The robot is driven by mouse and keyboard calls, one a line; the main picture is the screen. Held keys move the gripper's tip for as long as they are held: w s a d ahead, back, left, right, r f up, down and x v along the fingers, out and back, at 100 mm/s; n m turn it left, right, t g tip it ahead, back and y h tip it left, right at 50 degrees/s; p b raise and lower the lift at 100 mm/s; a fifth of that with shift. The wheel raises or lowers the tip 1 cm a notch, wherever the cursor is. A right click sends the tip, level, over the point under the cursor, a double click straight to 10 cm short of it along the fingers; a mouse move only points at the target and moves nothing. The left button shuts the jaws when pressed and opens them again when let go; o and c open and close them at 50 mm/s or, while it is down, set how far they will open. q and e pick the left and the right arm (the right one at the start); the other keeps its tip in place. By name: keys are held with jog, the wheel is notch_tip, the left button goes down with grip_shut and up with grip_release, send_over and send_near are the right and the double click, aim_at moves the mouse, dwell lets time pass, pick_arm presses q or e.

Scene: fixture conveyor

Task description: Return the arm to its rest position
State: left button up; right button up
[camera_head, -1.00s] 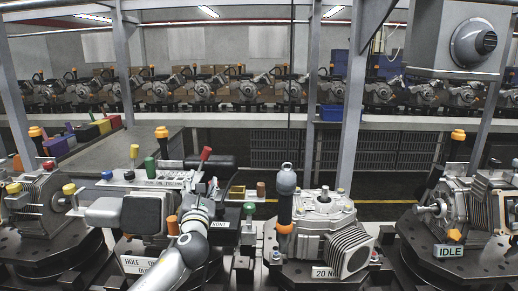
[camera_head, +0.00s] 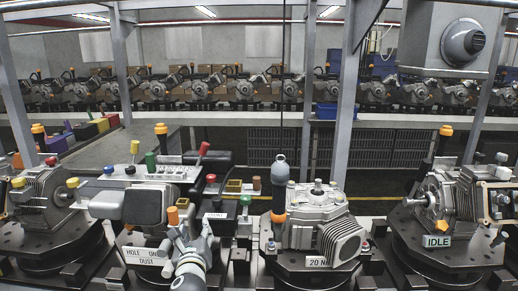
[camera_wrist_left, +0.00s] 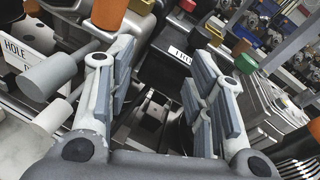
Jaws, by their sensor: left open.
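My left gripper (camera_head: 192,232) is at the lower left of centre in the head view, its two fingers apart and pointing up. In the left wrist view the same gripper (camera_wrist_left: 160,80) is open, with nothing between its fingers and only dark machine parts beyond them. In the head view it overlaps the front of a fixture with a grey block (camera_head: 103,206) and a "HOLE" label (camera_head: 146,254). I cannot tell whether it touches anything. My right gripper is not in view.
A grey gearbox (camera_head: 312,215) with an upright tool (camera_head: 280,180) stands right of the gripper. Another gearbox (camera_head: 448,200) with an "IDLE" sign (camera_head: 437,241) is at far right. Orange (camera_wrist_left: 110,13) and green (camera_wrist_left: 245,64) knobs stick up near the fingers.

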pick_arm(q)
jog(key=s+a+f+n+g+h, duration=0.15)
jog(key=s+f+n+g, duration=0.45)
jog(key=s+f+n, duration=0.95)
jog(key=s+a+f+n+g+h, duration=0.1)
jog(key=s+f+n+g, duration=0.45)
jog(key=s, duration=0.85)
jog(key=s+a+f+n+g+h, duration=0.1)
jog(key=s+n+g, duration=0.1)
jog(key=s+n, duration=0.9)
jog(key=s+f+m+b, duration=0.1)
jog(key=s+f+m, duration=0.1)
jog(key=f, duration=1.2)
jog(key=s+f+m+b, duration=0.1)
jog(key=s+f+b, duration=0.15)
jog(key=f, duration=1.25)
jog(key=s+a+f+g, duration=0.2)
jog(key=s+f, duration=1.4)
jog(key=f, duration=0.1)
jog(key=shift+s+a+y+b, duration=0.35)
jog(key=shift+s+b, duration=0.05)
jog(key=shift+b, duration=0.05)
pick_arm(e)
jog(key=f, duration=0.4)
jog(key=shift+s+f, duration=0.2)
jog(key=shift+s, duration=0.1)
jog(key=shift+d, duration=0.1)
